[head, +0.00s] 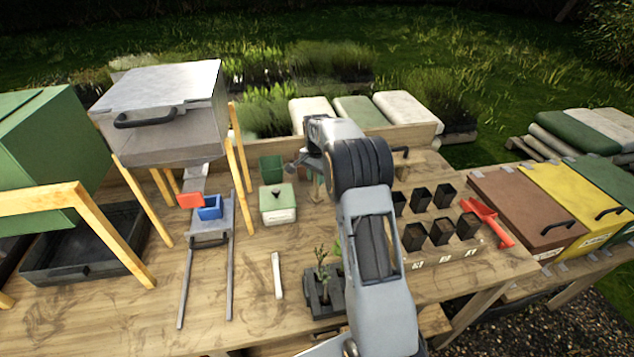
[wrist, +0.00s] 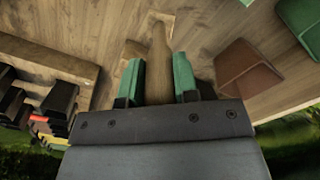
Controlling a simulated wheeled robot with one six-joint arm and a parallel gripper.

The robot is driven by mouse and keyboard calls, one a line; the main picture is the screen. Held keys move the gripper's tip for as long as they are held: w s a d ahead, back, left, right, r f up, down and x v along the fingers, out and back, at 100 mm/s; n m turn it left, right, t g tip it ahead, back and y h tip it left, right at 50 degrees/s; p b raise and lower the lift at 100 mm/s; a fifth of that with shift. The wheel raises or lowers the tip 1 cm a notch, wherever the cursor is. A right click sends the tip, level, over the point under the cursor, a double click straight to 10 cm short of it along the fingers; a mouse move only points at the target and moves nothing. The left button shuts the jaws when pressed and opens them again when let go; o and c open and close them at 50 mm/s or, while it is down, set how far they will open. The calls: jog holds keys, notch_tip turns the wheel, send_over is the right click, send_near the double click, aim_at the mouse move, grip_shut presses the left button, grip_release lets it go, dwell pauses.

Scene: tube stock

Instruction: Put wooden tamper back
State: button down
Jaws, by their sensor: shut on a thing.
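The wooden tamper (wrist: 158,65) is a brown wooden piece between the green fingers of my gripper (wrist: 157,80) in the wrist view. My gripper is shut on it. Beyond it, in line with it, is a pale wooden block-like shape (wrist: 150,22); I cannot tell whether it is part of the tamper. In the head view my gripper (head: 315,186) is over the bench behind the white and green box, partly hidden by my arm. The tamper cannot be made out there.
A green pot (head: 271,168) and a white and green box (head: 278,203) stand left of my gripper. Several black pots (head: 441,231) and a red scoop (head: 486,220) are to the right. A seedling tray (head: 323,297) and white stick (head: 277,275) are in front. A wooden ledge (head: 405,133) runs behind.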

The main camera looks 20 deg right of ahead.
jog(key=shift+w+f, duration=0.2)
jog(key=shift+f, duration=0.1)
jog(key=shift+f+p, duration=0.3)
jog(key=shift+f, duration=1.15)
jog(key=shift+f, duration=0.1)
jog(key=c, duration=0.9)
grip_release()
jog(key=shift+o, duration=0.2)
